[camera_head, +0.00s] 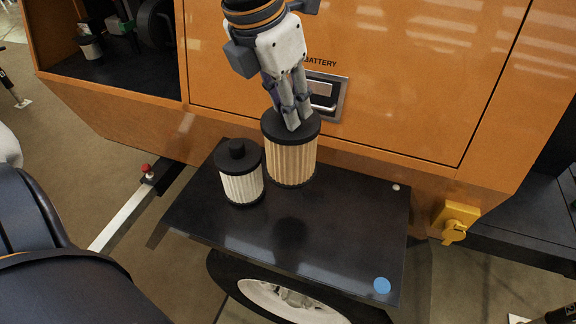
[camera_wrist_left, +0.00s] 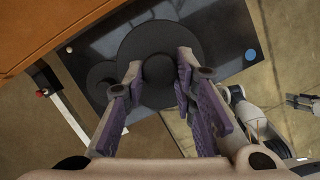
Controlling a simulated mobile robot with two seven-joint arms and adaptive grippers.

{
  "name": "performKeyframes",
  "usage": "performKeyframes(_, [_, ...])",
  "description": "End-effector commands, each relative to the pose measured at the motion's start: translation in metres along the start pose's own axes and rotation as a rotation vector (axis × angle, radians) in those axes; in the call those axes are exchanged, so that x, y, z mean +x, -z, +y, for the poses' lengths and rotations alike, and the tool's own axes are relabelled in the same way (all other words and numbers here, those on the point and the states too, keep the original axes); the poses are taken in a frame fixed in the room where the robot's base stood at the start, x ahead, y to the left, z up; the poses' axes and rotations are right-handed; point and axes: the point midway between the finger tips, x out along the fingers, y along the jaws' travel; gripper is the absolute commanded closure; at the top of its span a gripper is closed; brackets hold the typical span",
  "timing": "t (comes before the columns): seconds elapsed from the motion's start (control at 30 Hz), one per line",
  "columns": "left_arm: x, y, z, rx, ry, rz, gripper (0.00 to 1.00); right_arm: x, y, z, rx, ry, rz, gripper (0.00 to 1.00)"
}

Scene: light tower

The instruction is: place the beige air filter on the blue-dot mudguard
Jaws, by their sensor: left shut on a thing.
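The beige air filter (camera_head: 291,158) is a pleated cylinder with a black cap, upright over the rear part of the blue-dot mudguard (camera_head: 335,220). My left gripper (camera_head: 293,122) is shut on the cap's knob from above. In the left wrist view the black cap (camera_wrist_left: 160,35) fills the space between the fingers (camera_wrist_left: 159,68). A dark round shadow lies on the mudguard apart from the filter's base, so it appears held a little above; exact contact cannot be told. The blue dot (camera_head: 382,285) marks the front right corner. A jointed shape at the wrist view's right edge may be my right gripper.
A white filter with a black cap (camera_head: 242,182) stands on the mudguard just left of the beige one. The orange cabinet wall (camera_head: 400,100) rises close behind. The mudguard's right half is clear. A yellow fitting (camera_head: 455,220) sits right of it. A wheel (camera_head: 285,300) is below.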

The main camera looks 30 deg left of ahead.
Motion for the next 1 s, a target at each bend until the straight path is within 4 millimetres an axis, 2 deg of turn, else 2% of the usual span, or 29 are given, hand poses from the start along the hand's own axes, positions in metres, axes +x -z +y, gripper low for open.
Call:
performKeyframes(0.03, [0.017,0.006,0.0,0.0,0.001,0.007,1.0,0.0,0.0,0.0,0.0,0.0,0.0,0.6])
performKeyframes(0.13, [0.046,0.015,0.0,0.001,0.0,0.005,1.0,0.0,0.0,0.0,0.0,0.0,0.0,0.6])
performKeyframes(0.5, [0.106,0.034,-0.001,0.0,0.0,0.001,1.0,0.0,0.0,0.0,0.0,0.0,0.001,0.6])
performKeyframes(0.83, [0.112,0.035,0.0,0.0,-0.002,-0.002,1.0,0.0,0.0,0.0,0.0,0.0,0.001,0.6])
performKeyframes(0.87, [0.112,0.035,0.0,0.0,-0.002,-0.001,0.73,0.0,0.0,0.0,0.0,0.0,0.001,0.6])
performKeyframes(0.9, [0.112,0.035,0.0,-0.001,-0.002,-0.001,0.64,0.0,0.0,0.0,0.0,0.0,0.001,0.6])
performKeyframes(0.93, [0.112,0.035,0.0,-0.001,-0.002,-0.001,0.57,0.0,0.0,0.0,0.0,0.0,0.001,0.6])
performKeyframes(1.0, [0.112,0.035,0.0,-0.001,-0.002,-0.001,0.55,0.0,0.0,0.0,0.0,0.0,0.001,0.6])
